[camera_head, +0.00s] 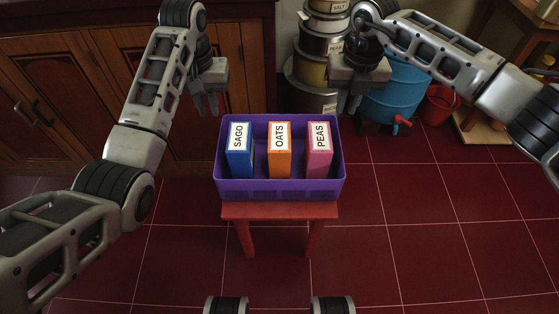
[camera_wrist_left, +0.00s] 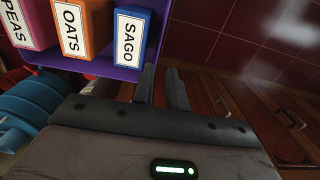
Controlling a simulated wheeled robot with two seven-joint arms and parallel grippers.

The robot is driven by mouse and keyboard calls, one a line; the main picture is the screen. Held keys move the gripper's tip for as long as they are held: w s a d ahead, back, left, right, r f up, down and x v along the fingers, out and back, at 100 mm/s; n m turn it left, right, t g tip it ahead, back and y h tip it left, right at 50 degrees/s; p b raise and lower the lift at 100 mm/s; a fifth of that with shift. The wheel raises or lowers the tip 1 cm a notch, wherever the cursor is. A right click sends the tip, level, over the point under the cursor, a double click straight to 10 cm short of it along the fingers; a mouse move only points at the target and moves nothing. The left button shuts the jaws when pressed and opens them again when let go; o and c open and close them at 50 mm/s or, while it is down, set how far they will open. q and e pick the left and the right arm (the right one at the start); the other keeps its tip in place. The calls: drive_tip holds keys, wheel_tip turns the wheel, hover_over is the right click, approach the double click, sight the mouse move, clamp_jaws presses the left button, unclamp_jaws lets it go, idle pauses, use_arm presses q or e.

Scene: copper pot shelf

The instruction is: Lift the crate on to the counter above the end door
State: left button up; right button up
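The purple crate (camera_head: 280,188) sits upright on a small red stool (camera_head: 280,211). It holds a blue SAGO box (camera_head: 239,158), an orange OATS box (camera_head: 279,158) and a pink PEAS box (camera_head: 319,158). My left gripper (camera_head: 206,112) is open and empty just beyond the crate's far left corner. The left wrist view shows its two fingers (camera_wrist_left: 162,80) apart beside the crate's rim (camera_wrist_left: 88,66). My right gripper (camera_head: 346,108) is open and empty by the far right corner. The counter (camera_head: 110,12) is at the top left, above wooden cabinet doors, the end door (camera_head: 228,75) nearest the tins.
Stacked tins (camera_head: 310,75) stand behind the crate on the right. A blue barrel (camera_head: 396,95) with a red tap and a red bucket (camera_head: 437,104) are further right. A wooden table (camera_head: 512,50) stands at the far right. The red tiled floor (camera_head: 410,235) is clear around the stool.

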sight(225, 167)
use_arm(q)
drive_tip(key=shift+w+r, duration=0.1)
drive_tip(key=shift+r, duration=0.05)
use_arm(e)
drive_tip(key=shift+w+d+r+h, duration=0.15)
drive_tip(key=shift+d+h, duration=0.15)
drive_tip(key=shift+d, duration=0.3)
